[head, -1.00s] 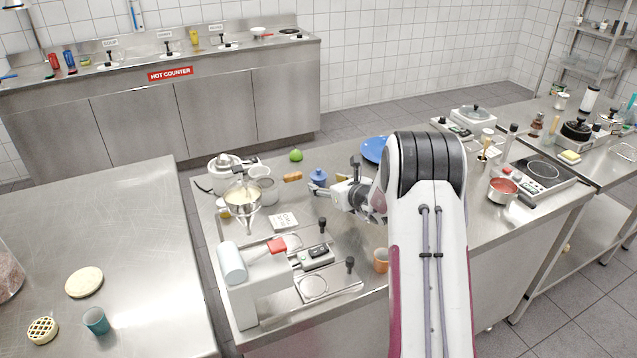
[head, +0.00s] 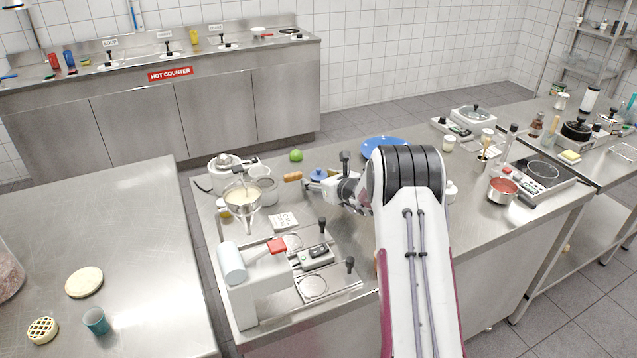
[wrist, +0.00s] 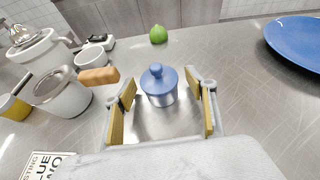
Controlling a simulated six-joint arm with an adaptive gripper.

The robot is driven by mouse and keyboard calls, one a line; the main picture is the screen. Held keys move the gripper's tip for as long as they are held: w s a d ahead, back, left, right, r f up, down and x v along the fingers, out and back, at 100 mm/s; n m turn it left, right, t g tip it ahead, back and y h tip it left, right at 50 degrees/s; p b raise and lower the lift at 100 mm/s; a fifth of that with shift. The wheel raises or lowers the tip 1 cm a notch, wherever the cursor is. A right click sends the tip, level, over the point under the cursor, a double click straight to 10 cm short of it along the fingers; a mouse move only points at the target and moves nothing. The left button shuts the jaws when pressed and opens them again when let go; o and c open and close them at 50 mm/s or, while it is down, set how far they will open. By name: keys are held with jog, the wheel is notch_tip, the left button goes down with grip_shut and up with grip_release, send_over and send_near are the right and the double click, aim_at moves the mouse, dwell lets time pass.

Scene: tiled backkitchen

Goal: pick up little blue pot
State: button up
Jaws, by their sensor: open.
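The little blue pot (wrist: 159,90) has a blue lid with a round knob and a greyish body. It stands upright on the steel counter. In the wrist view it sits between and just beyond the tips of my gripper (wrist: 163,98), which is open with a finger on each side. No contact with the pot shows. In the head view the pot's blue lid (head: 318,174) shows just behind my gripper (head: 312,186), which partly hides it.
A wooden-handled item (wrist: 98,76) lies left of the pot, near a metal pot (wrist: 62,92). A green lime (wrist: 158,34) lies behind. A large blue plate (wrist: 298,42) is at the right. A printed card (head: 283,221) lies nearer. The counter right of the pot is clear.

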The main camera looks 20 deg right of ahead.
grip_shut()
jog(key=shift+r, duration=0.15)
dwell(0.5)
jog(key=shift+r, duration=4.9)
